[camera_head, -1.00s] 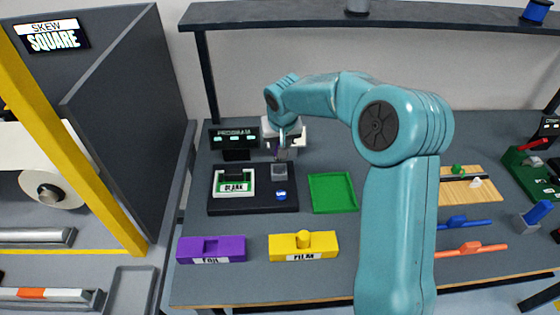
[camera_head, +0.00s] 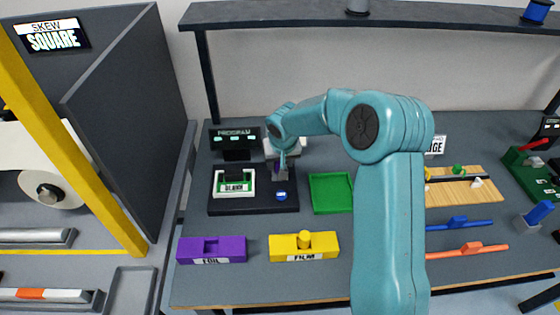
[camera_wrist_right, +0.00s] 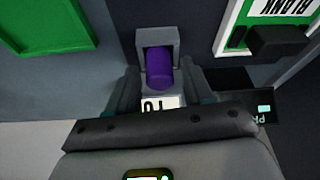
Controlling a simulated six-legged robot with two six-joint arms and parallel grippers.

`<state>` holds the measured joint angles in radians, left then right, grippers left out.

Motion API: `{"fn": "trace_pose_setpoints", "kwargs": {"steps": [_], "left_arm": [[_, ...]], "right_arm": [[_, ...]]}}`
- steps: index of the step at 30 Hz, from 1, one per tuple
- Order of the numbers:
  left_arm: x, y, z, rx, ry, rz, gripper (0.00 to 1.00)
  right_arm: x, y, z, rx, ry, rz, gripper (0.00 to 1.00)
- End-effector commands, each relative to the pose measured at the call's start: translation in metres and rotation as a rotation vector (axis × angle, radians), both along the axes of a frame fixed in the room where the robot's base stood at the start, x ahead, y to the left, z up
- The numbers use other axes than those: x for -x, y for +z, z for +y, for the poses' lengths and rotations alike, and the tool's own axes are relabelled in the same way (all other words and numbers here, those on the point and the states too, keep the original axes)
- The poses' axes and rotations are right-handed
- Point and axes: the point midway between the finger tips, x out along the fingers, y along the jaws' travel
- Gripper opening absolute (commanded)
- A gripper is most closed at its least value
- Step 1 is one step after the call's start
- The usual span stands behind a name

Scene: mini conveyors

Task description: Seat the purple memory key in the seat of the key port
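The key port is a small grey block (camera_head: 281,175) on the black base, right of the white-framed BLANK panel. In the right wrist view its square opening (camera_wrist_right: 157,36) faces me. The purple memory key (camera_wrist_right: 159,68) has its purple end at or partly inside that opening; how deep it sits I cannot tell. A pale labelled part lies between the fingers of my right gripper (camera_wrist_right: 161,87), which look shut on the key. In the head view my right gripper (camera_head: 283,154) is just above the port and hides most of the key. My left gripper is not in view.
A green tray (camera_head: 331,208) is right of the black base (camera_head: 230,208). A PROGRAM display (camera_head: 235,139) stands behind it. A purple FOIL block (camera_head: 195,257) and a yellow FILM block (camera_head: 325,248) are in front. A shelf (camera_head: 300,16) spans the back.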

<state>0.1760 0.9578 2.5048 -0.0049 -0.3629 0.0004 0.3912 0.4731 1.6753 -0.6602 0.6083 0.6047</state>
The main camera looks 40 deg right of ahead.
Motion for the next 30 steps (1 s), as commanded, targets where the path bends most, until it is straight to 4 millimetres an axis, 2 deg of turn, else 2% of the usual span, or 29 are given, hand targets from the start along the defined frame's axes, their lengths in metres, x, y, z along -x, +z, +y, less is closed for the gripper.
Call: {"fn": "trace_pose_setpoints", "kwargs": {"steps": [8, 11, 12, 24, 30], "left_arm": [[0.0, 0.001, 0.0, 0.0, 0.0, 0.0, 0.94], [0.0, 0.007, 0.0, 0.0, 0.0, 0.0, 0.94], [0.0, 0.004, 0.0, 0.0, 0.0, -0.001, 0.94], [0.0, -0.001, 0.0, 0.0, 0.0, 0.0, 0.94], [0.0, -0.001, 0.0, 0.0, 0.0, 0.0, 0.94]], "right_arm": [[0.0, 0.001, 0.0, 0.0, 0.0, 0.0, 0.55], [0.0, 0.006, 0.0, 0.0, 0.0, 0.0, 0.55], [0.001, 0.009, 0.001, 0.001, 0.0, -0.002, 0.55], [0.025, 0.091, 0.017, 0.001, 0.0, -0.004, 0.55], [0.032, 0.113, 0.021, -0.001, 0.0, -0.001, 0.55]]}}
